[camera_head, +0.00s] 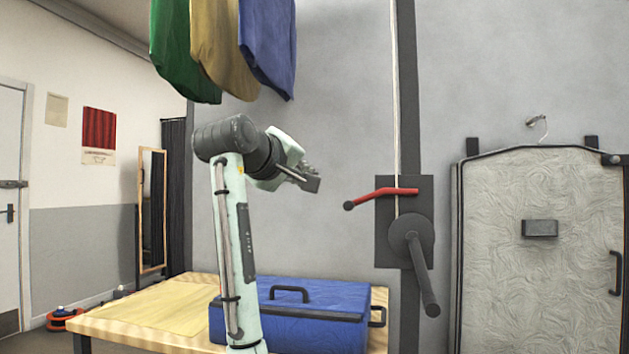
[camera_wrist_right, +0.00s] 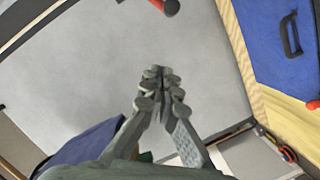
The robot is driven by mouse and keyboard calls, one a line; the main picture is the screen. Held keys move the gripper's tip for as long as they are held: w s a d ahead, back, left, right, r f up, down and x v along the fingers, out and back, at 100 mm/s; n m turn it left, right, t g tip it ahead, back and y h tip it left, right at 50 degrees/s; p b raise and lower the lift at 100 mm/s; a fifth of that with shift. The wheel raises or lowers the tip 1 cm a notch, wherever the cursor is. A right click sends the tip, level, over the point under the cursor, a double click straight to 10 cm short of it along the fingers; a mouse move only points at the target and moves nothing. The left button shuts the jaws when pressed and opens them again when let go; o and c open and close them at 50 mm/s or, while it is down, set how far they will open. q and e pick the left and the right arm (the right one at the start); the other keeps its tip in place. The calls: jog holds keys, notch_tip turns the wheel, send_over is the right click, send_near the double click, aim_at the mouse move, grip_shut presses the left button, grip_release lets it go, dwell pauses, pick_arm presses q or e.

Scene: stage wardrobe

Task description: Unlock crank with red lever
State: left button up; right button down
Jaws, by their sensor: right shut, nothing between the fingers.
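The red lever (camera_head: 385,192) is on a dark wall plate (camera_head: 388,250). It lies nearly level, its dark-tipped free end pointing left and slightly down. Its end also shows at the top edge of the right wrist view (camera_wrist_right: 157,4). The crank (camera_head: 405,232) is a dark round hub below the lever, with its handle (camera_head: 430,295) hanging down and slightly right. My right gripper (camera_head: 312,182) is left of the lever and slightly higher, apart from it. Its fingers are shut and empty in the right wrist view (camera_wrist_right: 160,72). My left gripper is not in view.
A blue case (camera_head: 325,300) lies on a wooden table (camera_head: 150,308) below my right arm. Green, tan and blue garments (camera_head: 268,45) hang above. A pale rope (camera_head: 394,90) runs down to the plate. A grey textured case (camera_head: 540,260) stands right.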

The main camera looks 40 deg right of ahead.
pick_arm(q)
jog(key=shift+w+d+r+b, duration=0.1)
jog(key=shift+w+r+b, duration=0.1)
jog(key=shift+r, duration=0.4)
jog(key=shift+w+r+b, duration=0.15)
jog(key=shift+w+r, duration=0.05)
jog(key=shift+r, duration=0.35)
pick_arm(e)
jog(key=f+v, duration=0.1)
jog(key=v, duration=0.5)
jog(key=shift+r, duration=0.45)
jog(key=shift+a, duration=0.1)
